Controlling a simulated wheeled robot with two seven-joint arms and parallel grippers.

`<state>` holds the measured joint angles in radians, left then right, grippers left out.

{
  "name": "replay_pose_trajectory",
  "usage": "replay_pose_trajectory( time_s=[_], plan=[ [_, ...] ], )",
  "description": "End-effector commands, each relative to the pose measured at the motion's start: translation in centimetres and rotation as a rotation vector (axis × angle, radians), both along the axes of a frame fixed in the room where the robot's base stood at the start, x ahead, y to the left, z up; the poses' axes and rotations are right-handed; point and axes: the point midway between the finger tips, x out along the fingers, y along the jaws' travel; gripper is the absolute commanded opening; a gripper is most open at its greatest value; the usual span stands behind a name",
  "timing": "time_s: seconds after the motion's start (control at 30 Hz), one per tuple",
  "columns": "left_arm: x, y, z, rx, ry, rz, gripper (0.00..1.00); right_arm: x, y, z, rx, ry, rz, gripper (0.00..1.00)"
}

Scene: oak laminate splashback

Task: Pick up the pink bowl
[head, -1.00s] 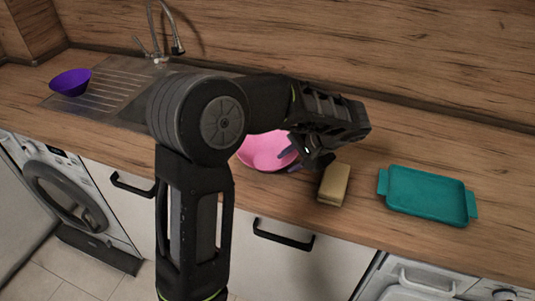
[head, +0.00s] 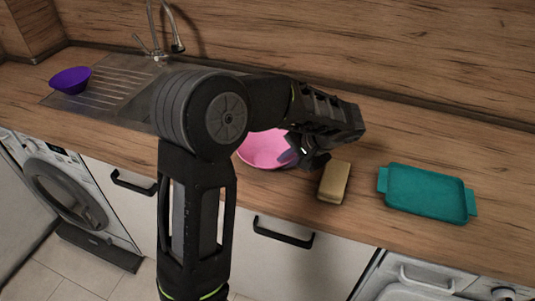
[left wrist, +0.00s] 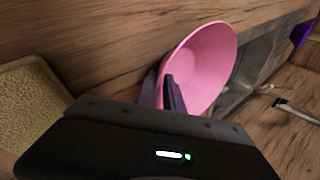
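My left gripper (head: 297,155) is at the bowl's right rim. In the left wrist view, its two fingers (left wrist: 162,95) look slightly apart, with one over the bowl's inside and the other beside the outer wall. Contact with the rim is not clear. My right gripper is not in view.
A tan sponge (head: 334,181) lies close to the right of my left gripper. A teal tray (head: 428,194) is farther right. A purple bowl (head: 71,80) stands left on the sink's drainboard (head: 110,92). A faucet (head: 158,45) rises behind. The wooden wall bounds the counter.

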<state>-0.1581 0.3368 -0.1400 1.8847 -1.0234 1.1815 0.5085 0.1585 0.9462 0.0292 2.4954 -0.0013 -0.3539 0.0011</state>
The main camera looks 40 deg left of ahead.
Motion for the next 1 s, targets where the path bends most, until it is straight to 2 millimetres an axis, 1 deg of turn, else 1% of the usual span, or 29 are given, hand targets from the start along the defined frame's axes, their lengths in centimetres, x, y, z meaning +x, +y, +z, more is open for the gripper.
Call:
replay_pose_trajectory(
  time_s=[0.03,0.1,1.0],
  plan=[
    [0.0,0.0,0.0,0.0,0.0,0.0,0.06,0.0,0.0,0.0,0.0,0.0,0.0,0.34],
    [0.0,0.0,0.0,0.0,0.0,0.0,0.0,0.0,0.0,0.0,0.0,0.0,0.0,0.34],
    [-0.01,-0.06,-0.07,-0.002,0.001,-0.001,0.0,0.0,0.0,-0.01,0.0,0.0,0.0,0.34]
  ],
)
